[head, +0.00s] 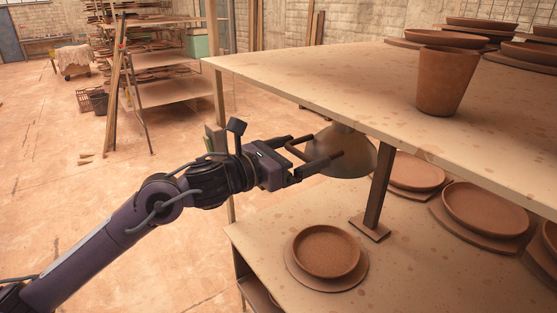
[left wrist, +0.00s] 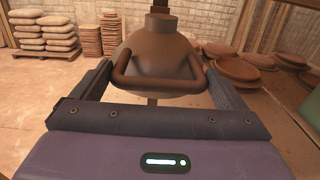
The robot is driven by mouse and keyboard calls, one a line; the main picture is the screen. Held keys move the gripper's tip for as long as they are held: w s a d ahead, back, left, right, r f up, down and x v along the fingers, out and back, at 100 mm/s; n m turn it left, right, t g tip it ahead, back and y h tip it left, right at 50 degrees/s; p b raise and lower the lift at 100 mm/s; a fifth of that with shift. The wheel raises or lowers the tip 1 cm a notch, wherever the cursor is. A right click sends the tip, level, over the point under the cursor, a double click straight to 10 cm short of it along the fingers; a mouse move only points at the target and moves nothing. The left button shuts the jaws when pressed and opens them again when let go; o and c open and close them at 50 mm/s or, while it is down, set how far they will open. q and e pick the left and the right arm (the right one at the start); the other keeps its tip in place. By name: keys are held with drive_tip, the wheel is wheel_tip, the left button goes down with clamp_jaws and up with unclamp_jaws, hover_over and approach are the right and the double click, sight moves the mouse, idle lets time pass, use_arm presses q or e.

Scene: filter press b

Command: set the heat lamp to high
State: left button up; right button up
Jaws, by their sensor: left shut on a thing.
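The heat lamp (head: 352,155) is a dull brown-grey dome shade hanging beneath the upper shelf. A dark bar handle (left wrist: 158,84) juts from its near side and spans the space between my fingers. My left gripper (head: 312,154) reaches in from the left and is shut on this handle, one finger at each end; it also shows in the left wrist view (left wrist: 160,88). The lamp's stem (left wrist: 158,22) rises above the dome. I see no readable setting marks. My right gripper is not in view.
The upper shelf (head: 290,77) carries a clay pot (head: 445,80) and plates. On the lower shelf (head: 270,240), a clay plate (head: 326,250) sits below the lamp, with more plates at the right. A dark post (head: 376,190) stands right of the lamp. Open floor lies left.

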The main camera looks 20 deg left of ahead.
use_arm(q)
drive_tip(key=r, duration=0.5)
drive_tip(key=shift+w+a+r+p, duration=0.1)
drive_tip(key=shift+w+a+p, duration=0.05)
drive_tip(key=shift+a+p, duration=0.15)
drive_tip(key=shift+d+r, duration=0.2)
drive_tip(key=shift+r, duration=0.35)
drive_tip(key=shift+d+r, duration=0.15)
drive_tip(key=shift+r, duration=0.35)
drive_tip(key=shift+a, duration=0.1)
drive_tip(key=o, duration=1)
drive_tip(key=shift+o, duration=0.2)
drive_tip(key=shift+f, duration=0.15)
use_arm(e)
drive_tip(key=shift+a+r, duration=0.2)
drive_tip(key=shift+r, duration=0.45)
use_arm(q)
drive_tip(key=shift+f, duration=0.1)
drive_tip(key=b+v, duration=0.4)
drive_tip(key=v, duration=0.3)
drive_tip(key=shift+s+a, duration=0.15)
drive_tip(key=shift+s, duration=0.25)
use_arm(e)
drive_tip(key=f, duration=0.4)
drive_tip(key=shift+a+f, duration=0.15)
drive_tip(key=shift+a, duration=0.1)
